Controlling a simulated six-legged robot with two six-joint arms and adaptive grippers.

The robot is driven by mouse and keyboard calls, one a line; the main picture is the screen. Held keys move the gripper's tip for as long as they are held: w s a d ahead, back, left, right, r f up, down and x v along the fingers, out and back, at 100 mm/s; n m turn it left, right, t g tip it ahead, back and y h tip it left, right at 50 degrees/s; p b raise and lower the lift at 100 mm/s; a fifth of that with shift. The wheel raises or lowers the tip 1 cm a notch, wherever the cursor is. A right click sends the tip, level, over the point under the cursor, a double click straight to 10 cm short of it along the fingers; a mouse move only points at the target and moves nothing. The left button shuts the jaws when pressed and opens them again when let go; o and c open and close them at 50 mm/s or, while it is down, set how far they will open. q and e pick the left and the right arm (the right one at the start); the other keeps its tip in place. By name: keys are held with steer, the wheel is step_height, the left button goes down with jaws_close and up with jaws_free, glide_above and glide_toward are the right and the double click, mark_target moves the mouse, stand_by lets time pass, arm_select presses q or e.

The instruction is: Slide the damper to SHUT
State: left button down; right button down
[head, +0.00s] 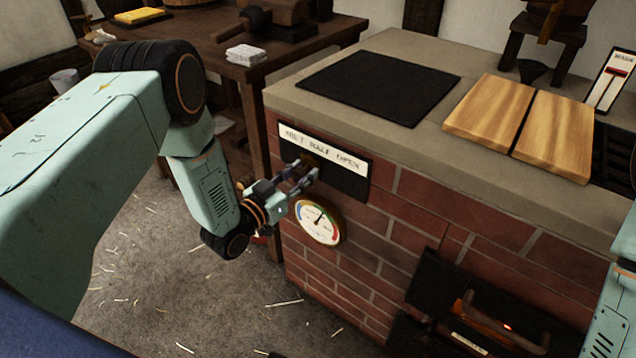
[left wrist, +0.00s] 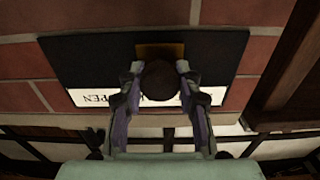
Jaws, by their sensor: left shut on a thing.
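The damper's black plate (head: 347,181) is set in the brick front of the stove, with a white strip (head: 345,158) lettered SHUT, HALF, OPEN. My left gripper (head: 303,172) reaches it from the left and is shut on the damper's knob. In the left wrist view the dark round knob (left wrist: 158,82) sits between the fingertips, in front of a brass-coloured piece (left wrist: 160,50) near the middle of the plate. The strip shows upside down there, its middle hidden by knob and fingers. My right gripper is out of view; only part of that arm shows at the right edge.
A round dial gauge (head: 320,222) sits just below the damper, close to my left wrist. Two wooden boards (head: 489,107) and a black plate (head: 376,87) lie on the stove top. A wooden table (head: 222,55) stands behind. Straw litters the floor.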

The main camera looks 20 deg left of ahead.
arm_select(q)
steer(key=a, duration=0.1)
steer(key=w+a, duration=0.1)
steer(key=a, duration=0.1)
steer(key=w+a, duration=0.1)
steer(key=a, duration=0.1)
steer(key=shift+a, duration=0.1)
steer(key=c, duration=0.9)
jaws_free()
steer(key=shift+a, duration=0.15)
steer(key=shift+c, duration=0.2)
steer(key=shift+s, duration=0.1)
steer(key=v, duration=1.2)
steer(key=shift+r, duration=0.1)
